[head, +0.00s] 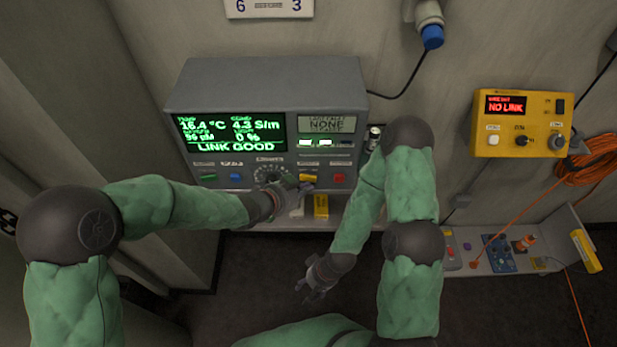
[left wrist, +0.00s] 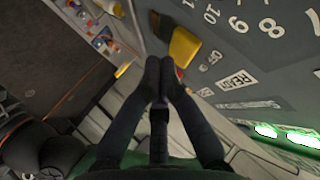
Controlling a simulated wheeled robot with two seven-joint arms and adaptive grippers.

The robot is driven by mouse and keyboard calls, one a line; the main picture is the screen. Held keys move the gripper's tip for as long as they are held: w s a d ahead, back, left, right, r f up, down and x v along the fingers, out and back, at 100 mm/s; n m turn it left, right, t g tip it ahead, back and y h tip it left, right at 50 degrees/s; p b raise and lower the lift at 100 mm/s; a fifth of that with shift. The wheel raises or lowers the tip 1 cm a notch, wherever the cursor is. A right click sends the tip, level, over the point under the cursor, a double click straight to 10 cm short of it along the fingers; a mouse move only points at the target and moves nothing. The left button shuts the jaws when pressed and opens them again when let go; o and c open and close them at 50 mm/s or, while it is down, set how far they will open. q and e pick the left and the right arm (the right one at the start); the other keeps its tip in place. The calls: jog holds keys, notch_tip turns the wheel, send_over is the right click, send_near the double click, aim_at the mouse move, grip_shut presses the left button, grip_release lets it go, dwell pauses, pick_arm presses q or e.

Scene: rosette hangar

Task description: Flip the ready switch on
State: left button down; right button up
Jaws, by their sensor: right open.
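The grey console (head: 265,82) has a green-lit screen (head: 230,134) reading LINK GOOD. On its lower panel, right of a round dial, is a yellow switch cover (head: 309,178). In the left wrist view the yellow cover (left wrist: 184,45) is close beyond my fingertips, near a READY label (left wrist: 236,80). A small part by the cover's lower end is partly hidden by a finger; its position is unclear. My left gripper (head: 292,184) is at the panel just left of the cover, its fingers (left wrist: 160,72) together and empty. My right gripper (head: 314,287) hangs open, lower, away from the console.
A red button (head: 338,178) is right of the cover; a blue button (head: 235,177) is on the left. A yellow block (head: 321,206) is on the ledge below. At right are a yellow NO LINK box (head: 521,122), an orange cable (head: 590,160) and a low shelf (head: 530,262).

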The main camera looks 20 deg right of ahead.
pick_arm(q)
jog(key=shift+w, duration=0.1)
dwell(0.6)
jog(key=shift+w+d, duration=0.15)
jog(key=shift+w, duration=0.15)
jog(key=shift+w+r, duration=0.15)
dwell(0.8)
jog(key=shift+s+a, duration=0.2)
jog(key=shift+s, duration=0.1)
jog(key=s, duration=0.1)
jog(key=s+a+b, duration=0.1)
jog(key=s, duration=0.1)
jog(key=s+a, duration=0.1)
jog(key=shift+s+b, duration=0.3)
dwell(0.4)
jog(key=shift+f, duration=0.25)
